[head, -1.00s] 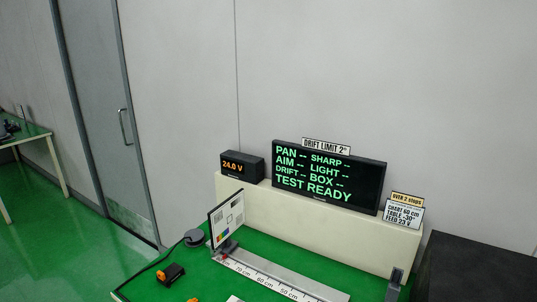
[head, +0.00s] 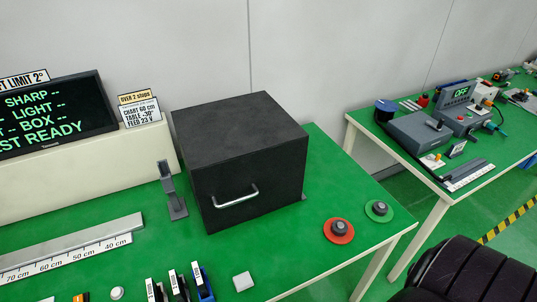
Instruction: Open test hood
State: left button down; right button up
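The test hood (head: 240,160) is a black box on the green bench (head: 318,262), right of the display. A silver bar handle (head: 236,196) is fixed across its front face. The front face looks closed. Neither gripper shows in the head view. A black ribbed shape at the lower right seems to be part of my own arm.
A grey upright bracket (head: 173,190) stands just left of the hood. A grey rail (head: 70,243) lies left. Several small tools line the front edge. Another bench (head: 440,184) stands right.

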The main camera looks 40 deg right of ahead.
aim_at(244, 157)
jog(key=z, duration=1)
jog(key=k+j+z, duration=0.45)
jog(key=k, duration=0.15)
jog(key=i+l, duration=0.05)
